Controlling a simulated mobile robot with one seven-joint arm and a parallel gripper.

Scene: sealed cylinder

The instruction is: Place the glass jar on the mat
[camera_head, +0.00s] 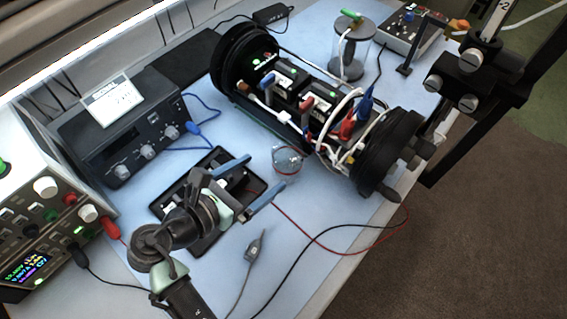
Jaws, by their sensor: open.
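A small clear glass jar (287,158) stands on the light blue table covering, near the middle of the view. Reddish wire shows at it; I cannot tell whether the wire is inside or behind. My gripper (267,171) is open, its two blue-grey fingers apart and pointing at the jar. The fingertips are just left of the jar, with no clear contact. The light blue covering (330,215) may be the mat. A flat black rectangle (190,55) at the back left could also be a mat; I cannot tell which.
An open black cylindrical frame (290,75) with wires and boards lies right behind the jar. A black tray (165,203) lies under my gripper. A larger glass cylinder (352,58) stands at the back. Instruments (120,125) line the left. Loose cables cross the front.

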